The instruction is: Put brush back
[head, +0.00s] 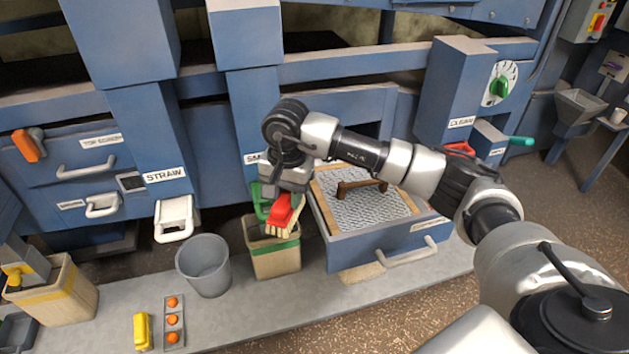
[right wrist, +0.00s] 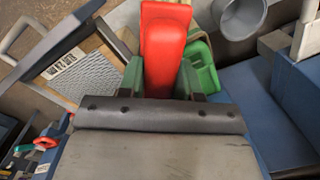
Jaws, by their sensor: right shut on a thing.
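A brush with a red body and pale bristles (head: 283,218) is held in my right gripper (head: 281,200). It hangs above the beige bin with a green band, in front of a green flap. In the right wrist view the red brush (right wrist: 164,45) sticks out between the two green fingers (right wrist: 160,78), which are shut on it. The bristles are hidden there. My left gripper is not in view. Where the brush belongs is not clear from these frames.
An open drawer with a mesh screen (head: 355,208) and a brown handle (head: 360,187) stands right of the brush. Below are the beige bin (head: 277,262), a grey bucket (head: 204,266), a yellow object (head: 142,331) and a strip with orange balls (head: 173,320). A STRAW chute (head: 174,218) is at left.

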